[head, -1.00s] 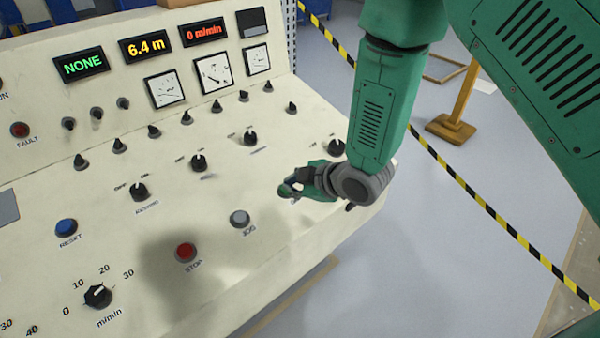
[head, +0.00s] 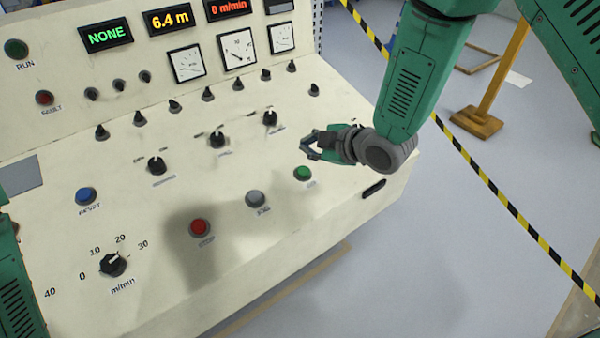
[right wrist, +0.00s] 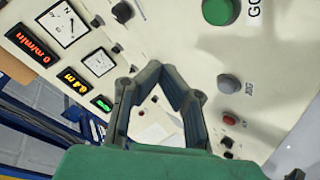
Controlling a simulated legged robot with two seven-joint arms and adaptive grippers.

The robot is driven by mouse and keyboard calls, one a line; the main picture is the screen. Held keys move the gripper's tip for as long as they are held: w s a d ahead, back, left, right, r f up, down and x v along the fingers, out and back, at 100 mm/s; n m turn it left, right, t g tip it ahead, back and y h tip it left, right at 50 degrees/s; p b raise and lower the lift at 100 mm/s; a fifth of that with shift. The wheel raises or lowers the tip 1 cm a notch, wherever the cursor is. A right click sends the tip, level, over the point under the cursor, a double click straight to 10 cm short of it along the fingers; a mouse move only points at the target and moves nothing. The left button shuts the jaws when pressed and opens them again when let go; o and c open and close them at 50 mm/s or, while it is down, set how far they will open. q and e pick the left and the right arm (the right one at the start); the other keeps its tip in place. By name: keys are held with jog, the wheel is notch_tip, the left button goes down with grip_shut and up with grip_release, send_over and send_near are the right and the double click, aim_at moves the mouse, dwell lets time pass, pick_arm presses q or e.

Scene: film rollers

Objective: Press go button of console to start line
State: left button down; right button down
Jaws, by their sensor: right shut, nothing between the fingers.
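The console (head: 130,285) has a sloped cream panel. Its green go button (head: 303,174) sits near the panel's right side; its label is too blurred to read in the head view. My right gripper (head: 308,148) is shut and empty, just above and behind the button in the picture, and does not cover it. In the right wrist view the green button (right wrist: 220,10) is at the top edge beside the letters "GO", away from the shut fingertips (right wrist: 155,68). Part of my left arm shows at the left edge; its gripper is out of view.
Close to the go button are a grey button (head: 256,199) and a red stop button (head: 200,228). A blue reset button (head: 86,196), a speed dial (head: 113,264) and several black knobs share the panel. Displays read NONE, 6.4 m and 0 m/min. Striped tape (head: 500,197) runs at right.

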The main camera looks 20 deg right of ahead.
aim_at(307, 172)
jog(key=f+b, duration=0.1)
jog(key=f, duration=0.1)
jog(key=f+b, duration=0.1)
jog(key=f, duration=0.1)
jog(key=w+d+f+b, duration=0.1)
jog(key=f+b, duration=0.1)
jog(key=shift+w+f, duration=0.1)
jog(key=shift+f, duration=0.1)
jog(key=shift+w+a+f+b, duration=0.1)
jog(key=shift+a+f+b, duration=0.15)
jog(key=shift+a+b, duration=0.1)
jog(key=shift+a, duration=0.45)
jog(key=shift+d+f, duration=0.1)
jog(key=shift+d, duration=0.6)
jog(key=shift+a, duration=0.55)
jog(key=shift+d, duration=0.1)
jog(key=shift+d, duration=0.3)
